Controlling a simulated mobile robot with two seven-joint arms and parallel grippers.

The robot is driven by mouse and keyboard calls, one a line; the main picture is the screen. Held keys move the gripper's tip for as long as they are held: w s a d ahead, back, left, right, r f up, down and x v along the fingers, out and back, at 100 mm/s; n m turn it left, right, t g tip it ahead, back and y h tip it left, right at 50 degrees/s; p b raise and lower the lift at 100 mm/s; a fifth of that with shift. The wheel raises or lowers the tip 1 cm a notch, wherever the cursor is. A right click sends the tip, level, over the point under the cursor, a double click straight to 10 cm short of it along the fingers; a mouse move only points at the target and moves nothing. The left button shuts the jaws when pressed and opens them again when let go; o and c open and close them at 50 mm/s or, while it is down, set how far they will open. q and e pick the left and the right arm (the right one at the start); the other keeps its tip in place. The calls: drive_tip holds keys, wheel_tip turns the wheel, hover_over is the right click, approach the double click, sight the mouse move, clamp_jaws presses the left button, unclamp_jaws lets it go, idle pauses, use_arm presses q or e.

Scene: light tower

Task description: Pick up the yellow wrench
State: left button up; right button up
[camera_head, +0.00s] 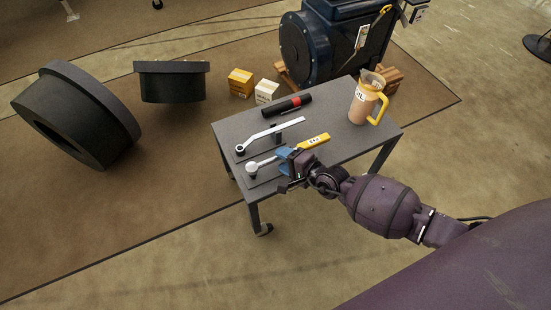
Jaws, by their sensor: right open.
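The yellow wrench (313,142) lies along the front of the grey table, with a yellow handle on the right and a silver shaft ending in a round head on the left. My right gripper (284,157) is at the wrench's middle, with its blue fingers by the shaft. Its jaws are open. I cannot tell whether the shaft lies between the fingers or just beside them, and part of the shaft is hidden by them. My left gripper is not in this view.
On the table (226,130) are a silver wrench (275,132) behind, a black flashlight-like tool (287,106) and a jug with a yellow handle (366,98). Small boxes (240,82), a dark blue machine (320,45) and black rings (75,115) stand on the floor beyond.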

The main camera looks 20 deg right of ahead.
sight(279, 159)
drive_tip(key=shift+w+a+f+b, duration=0.35)
drive_tip(key=shift+w+a+f, duration=0.2)
drive_tip(key=shift+w+f, duration=0.3)
drive_tip(key=shift+w+a+r, duration=0.1)
drive_tip(key=shift+w+a, duration=0.05)
drive_tip(key=shift+w, duration=0.25)
drive_tip(key=shift+r, duration=0.1)
clamp_jaws()
